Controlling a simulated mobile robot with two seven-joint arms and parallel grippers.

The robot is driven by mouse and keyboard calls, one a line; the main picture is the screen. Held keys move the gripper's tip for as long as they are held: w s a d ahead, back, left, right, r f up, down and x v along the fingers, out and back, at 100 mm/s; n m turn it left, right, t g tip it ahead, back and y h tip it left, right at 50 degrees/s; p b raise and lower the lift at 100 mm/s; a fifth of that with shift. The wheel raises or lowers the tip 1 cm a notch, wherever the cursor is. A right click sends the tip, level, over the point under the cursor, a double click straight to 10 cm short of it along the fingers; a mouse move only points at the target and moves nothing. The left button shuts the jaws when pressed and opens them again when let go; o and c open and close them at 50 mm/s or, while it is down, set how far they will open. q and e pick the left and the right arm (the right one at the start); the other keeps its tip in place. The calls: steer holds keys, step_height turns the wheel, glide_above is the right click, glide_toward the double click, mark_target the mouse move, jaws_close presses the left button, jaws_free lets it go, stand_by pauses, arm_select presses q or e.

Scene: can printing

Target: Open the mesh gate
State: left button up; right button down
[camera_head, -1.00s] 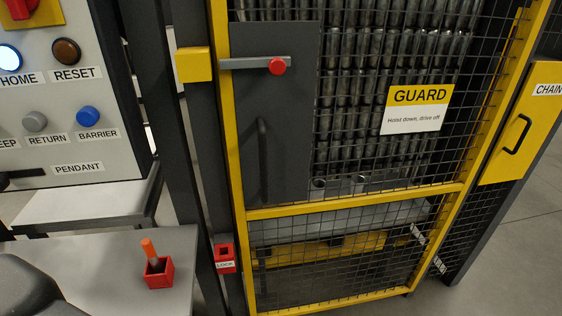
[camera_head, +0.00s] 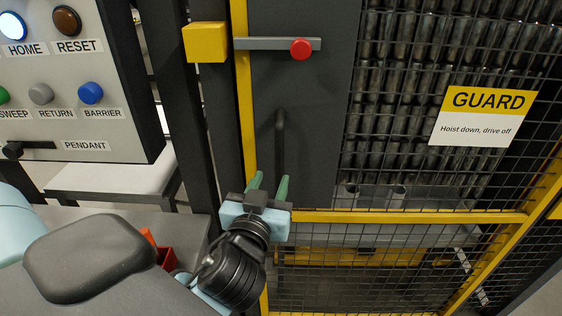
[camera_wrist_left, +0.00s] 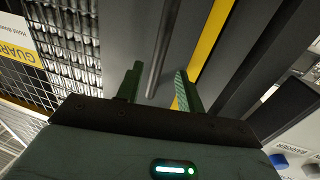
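The mesh gate has a yellow frame (camera_head: 400,217) and stands closed, with a dark panel (camera_head: 310,120) on its left side. A vertical dark handle (camera_head: 280,140) is on that panel. Above it is a grey latch bar (camera_head: 265,43) with a red knob (camera_head: 300,49); its left end lies over the frame edge near a yellow block (camera_head: 205,42). My left gripper (camera_head: 269,186) is open, in front of the panel just below the handle. In the left wrist view the handle (camera_wrist_left: 163,45) lies between the two finger lines, beyond the tips. My right gripper is out of view.
A control panel (camera_head: 110,140) with buttons stands at left. A grey table (camera_head: 130,222) below bears a red holder (camera_head: 168,258) with an orange-handled piece (camera_head: 147,236), partly hidden by my arm. A GUARD sign (camera_head: 482,116) hangs on the mesh.

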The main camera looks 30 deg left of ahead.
mark_target(278, 165)
arm_select(q)
steer(key=x, duration=0.7)
steer(key=shift+w+f, duration=0.1)
steer(key=shift+w, duration=0.1)
steer(key=shift+c, duration=0.2)
jaws_close()
